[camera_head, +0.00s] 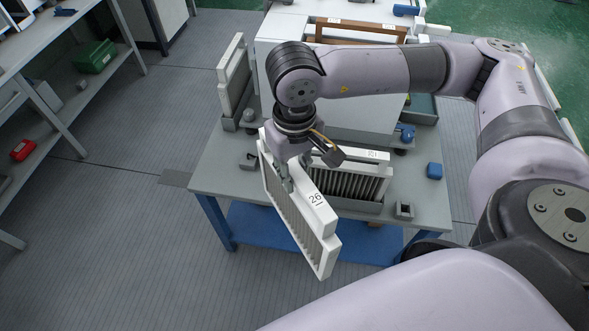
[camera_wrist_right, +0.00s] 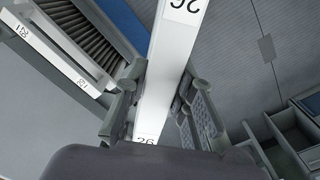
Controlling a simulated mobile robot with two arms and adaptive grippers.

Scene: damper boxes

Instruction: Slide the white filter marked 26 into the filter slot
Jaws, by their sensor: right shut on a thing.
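The white filter marked 26 (camera_head: 317,205) is a flat pleated panel with a white frame. It hangs tilted over the table's front edge, its near end past the edge. My right gripper (camera_head: 287,184) is shut on its top edge toward the far end. In the right wrist view the filter (camera_wrist_right: 168,65) runs between the two fingers of the gripper (camera_wrist_right: 158,105). A large white box (camera_head: 335,105) stands behind it on the table, partly covered by my right arm. I cannot make out the filter slot clearly. My left gripper is not in view.
Another pleated filter (camera_head: 352,178) stands in a grey holder (camera_head: 345,203) on the table (camera_head: 425,200), close to the held filter. A further filter (camera_head: 233,72) stands at the box's left.

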